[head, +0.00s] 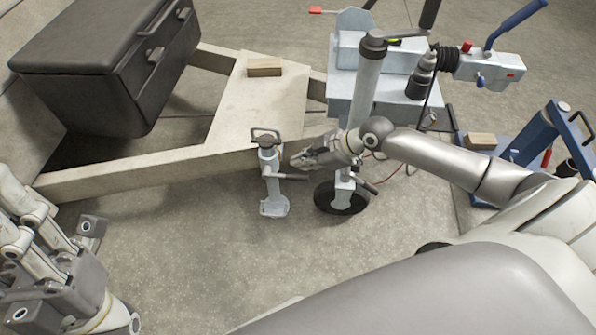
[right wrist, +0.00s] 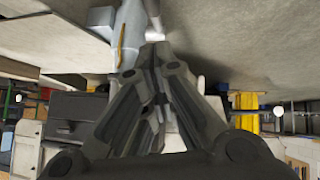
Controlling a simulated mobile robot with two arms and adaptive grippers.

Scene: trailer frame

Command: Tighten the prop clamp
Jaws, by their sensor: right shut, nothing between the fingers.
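The prop stand (head: 268,178) is a pale grey upright post with a flat foot, beside the trailer frame's beam. It has a dark handled top (head: 266,137) and a side handle (head: 290,177) pointing right. My right gripper (head: 298,161) is shut and empty, just right of the post and a little above the side handle, seemingly apart from both. In the right wrist view its fingers (right wrist: 154,98) meet, and a grey post with a brownish lever (right wrist: 121,45) shows beyond them. My left gripper (head: 62,275) is at the lower left, away from the stand; its fingertips are unclear.
A jockey wheel (head: 341,197) on a grey post stands just right of the prop, partly behind my right gripper. The trailer frame (head: 110,172) carries a black box (head: 100,60) and a small wood block (head: 264,67). A blue stand (head: 540,140) is at right. Front floor is open.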

